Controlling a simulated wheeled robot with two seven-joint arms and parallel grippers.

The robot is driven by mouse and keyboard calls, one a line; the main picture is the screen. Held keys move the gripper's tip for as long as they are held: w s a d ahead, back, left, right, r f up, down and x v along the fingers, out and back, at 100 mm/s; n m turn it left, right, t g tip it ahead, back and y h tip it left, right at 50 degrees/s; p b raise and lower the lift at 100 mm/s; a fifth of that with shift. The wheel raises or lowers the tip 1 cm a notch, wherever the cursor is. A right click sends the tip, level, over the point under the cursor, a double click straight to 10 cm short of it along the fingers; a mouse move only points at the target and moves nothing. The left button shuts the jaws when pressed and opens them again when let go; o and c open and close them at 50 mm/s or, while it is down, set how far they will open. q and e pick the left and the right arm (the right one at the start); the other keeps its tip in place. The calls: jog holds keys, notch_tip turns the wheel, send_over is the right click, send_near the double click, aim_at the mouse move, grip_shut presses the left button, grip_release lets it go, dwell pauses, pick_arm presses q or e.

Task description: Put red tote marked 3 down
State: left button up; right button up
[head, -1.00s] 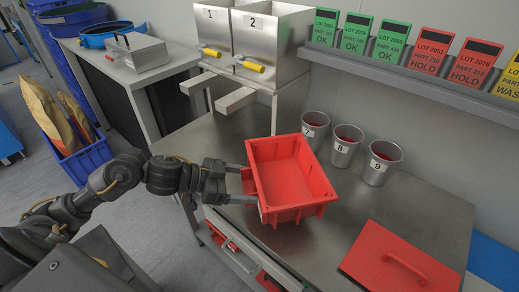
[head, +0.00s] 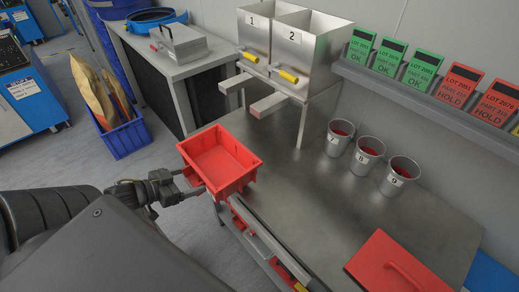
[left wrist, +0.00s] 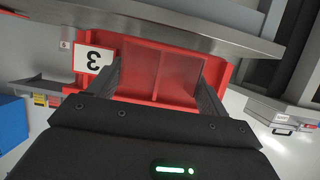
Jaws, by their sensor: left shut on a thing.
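The red tote (head: 218,160) is an empty open box, held upright at the left edge of the steel table in the head view. My left gripper (head: 190,186) is shut on its near left wall. In the left wrist view the tote (left wrist: 160,72) shows between the two fingers, with a white label marked 3 (left wrist: 94,61) beside them. My right gripper is not in view.
The steel table (head: 300,190) has clear room in its middle. Cups 7 (head: 339,140), 8 (head: 367,157) and 9 (head: 399,177) stand along the back. A red lid with a handle (head: 385,268) lies at front right. Hoppers 1 and 2 (head: 290,50) stand at the back left.

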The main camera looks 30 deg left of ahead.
aim_at(235, 159)
pick_arm(q)
jog(key=shift+s+a, duration=0.1)
jog(key=shift+a, duration=0.05)
jog(key=w+d+b, duration=0.1)
jog(key=w+b, duration=0.1)
jog(key=w, duration=0.3)
jog(key=w+d+b, duration=0.2)
jog(key=w+b, duration=0.1)
jog(key=w, duration=0.3)
jog(key=w+d+b, duration=0.2)
jog(key=w, duration=0.4)
jog(key=shift+d, duration=0.1)
jog(key=shift+w+d, duration=0.1)
jog(key=shift+w, duration=0.15)
jog(key=shift+f+b, duration=0.2)
jog(key=shift+b, duration=0.25)
jog(key=shift+f+b, duration=0.95)
jog(key=shift+b, duration=0.25)
jog(key=shift+f+b, duration=0.75)
jog(key=shift+b, duration=0.3)
jog(key=shift+s+a, duration=0.1)
jog(key=shift+a, duration=0.1)
jog(key=shift+f, duration=0.1)
jog(key=o, duration=1.1)
jog(key=shift+f, duration=0.1)
jog(key=shift+o, duration=0.2)
